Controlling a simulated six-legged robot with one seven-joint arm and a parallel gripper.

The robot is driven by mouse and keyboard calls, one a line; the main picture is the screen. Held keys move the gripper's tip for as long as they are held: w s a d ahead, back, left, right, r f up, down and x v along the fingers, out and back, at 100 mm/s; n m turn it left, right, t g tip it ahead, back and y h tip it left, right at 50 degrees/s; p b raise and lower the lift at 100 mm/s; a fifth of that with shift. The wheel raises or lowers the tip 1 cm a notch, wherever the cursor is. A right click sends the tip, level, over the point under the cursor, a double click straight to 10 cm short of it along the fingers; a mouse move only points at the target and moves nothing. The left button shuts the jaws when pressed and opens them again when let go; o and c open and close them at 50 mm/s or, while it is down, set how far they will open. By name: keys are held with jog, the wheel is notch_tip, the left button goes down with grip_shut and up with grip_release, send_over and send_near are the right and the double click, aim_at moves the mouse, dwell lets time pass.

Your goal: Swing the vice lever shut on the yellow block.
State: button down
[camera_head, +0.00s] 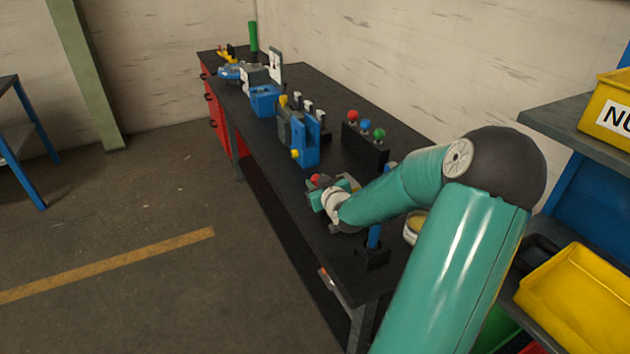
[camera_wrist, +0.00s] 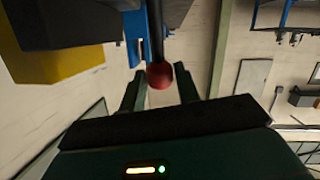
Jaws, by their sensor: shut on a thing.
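My gripper (camera_wrist: 158,85) has its two fingers on either side of a red ball knob (camera_wrist: 160,75) at the end of a dark lever rod (camera_wrist: 156,30). In the head view the knob (camera_head: 315,178) shows as a red spot at my gripper (camera_head: 325,188), over the bench. A blue block-like fixture (camera_head: 303,145) with yellow parts stands just beyond; I cannot tell if it is the vice. In the wrist view a yellow block-like surface (camera_wrist: 65,66) shows below a dark grey body (camera_wrist: 70,22) at upper left. Whether the jaws touch the yellow block is not clear.
The black bench (camera_head: 275,165) runs away to the back left. A rack with red, blue and green knobs (camera_head: 365,133) stands behind my gripper. A blue post on a black base (camera_head: 372,257) stands nearer. Yellow bins (camera_head: 575,300) are at right. The floor at left is open.

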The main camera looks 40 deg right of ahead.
jog(key=shift+s+a+f+t+h, duration=0.1)
jog(key=shift+s+a+t+h, duration=0.2)
jog(key=shift+s+t, duration=0.45)
jog(key=shift+s+a+t+h, duration=0.15)
jog(key=shift+s+t+h, duration=0.15)
jog(key=shift+s+t, duration=0.4)
jog(key=c, duration=1)
grip_release()
jog(key=shift+w, duration=0.1)
